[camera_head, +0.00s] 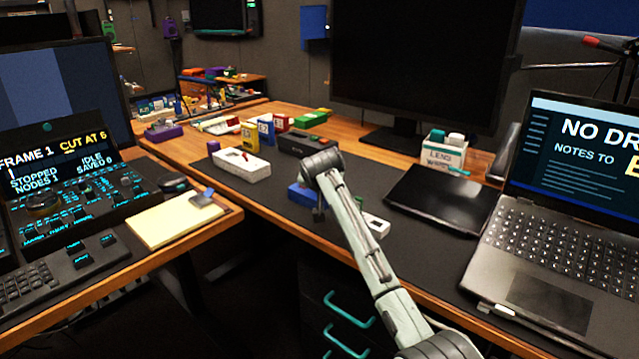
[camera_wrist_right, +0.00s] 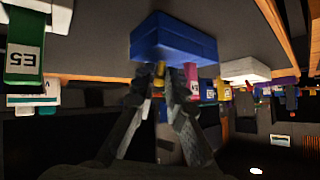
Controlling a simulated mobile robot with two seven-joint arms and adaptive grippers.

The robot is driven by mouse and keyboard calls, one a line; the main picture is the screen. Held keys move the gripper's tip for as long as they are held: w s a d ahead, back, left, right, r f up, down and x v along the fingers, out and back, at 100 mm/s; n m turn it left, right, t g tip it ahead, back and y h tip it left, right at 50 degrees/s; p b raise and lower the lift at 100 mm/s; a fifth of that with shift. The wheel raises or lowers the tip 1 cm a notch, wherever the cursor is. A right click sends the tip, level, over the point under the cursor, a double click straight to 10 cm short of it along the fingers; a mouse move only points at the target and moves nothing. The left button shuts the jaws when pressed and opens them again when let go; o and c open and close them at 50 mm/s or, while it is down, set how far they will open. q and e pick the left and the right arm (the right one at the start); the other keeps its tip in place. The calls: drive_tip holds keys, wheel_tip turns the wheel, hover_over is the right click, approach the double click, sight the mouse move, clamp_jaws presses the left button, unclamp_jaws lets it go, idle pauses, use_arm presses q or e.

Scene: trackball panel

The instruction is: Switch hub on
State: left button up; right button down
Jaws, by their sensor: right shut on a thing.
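A blue box (camera_head: 298,194) sits on the dark desk mat, partly hidden behind my right arm. In the right wrist view the blue box (camera_wrist_right: 172,40) is just beyond the fingertips. My right gripper (camera_head: 318,213) is at the box's near side, its fingers mostly hidden by the wrist in the head view. In the wrist view the fingers (camera_wrist_right: 168,72) are close together at the box's edge. A small yellow patch shows between them; I cannot tell whether it belongs to the box. No part is clearly readable as a hub switch. My left gripper is not in view.
A white box with a red part (camera_head: 241,165) lies left of the blue box, and a small white piece (camera_head: 377,225) right of my arm. A black tablet (camera_head: 440,198), laptop (camera_head: 550,270) and monitor (camera_head: 425,60) stand to the right. Coloured blocks line the back.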

idle(0.3)
drive_tip(key=c, duration=1.9)
unclamp_jaws()
drive_tip(key=shift+o, duration=0.2)
drive_tip(key=shift+s, duration=0.1)
drive_tip(key=a+v, duration=0.1)
drive_tip(key=v, duration=1.1)
drive_tip(key=shift+d, duration=0.45)
drive_tip(key=shift+a+f, duration=0.1)
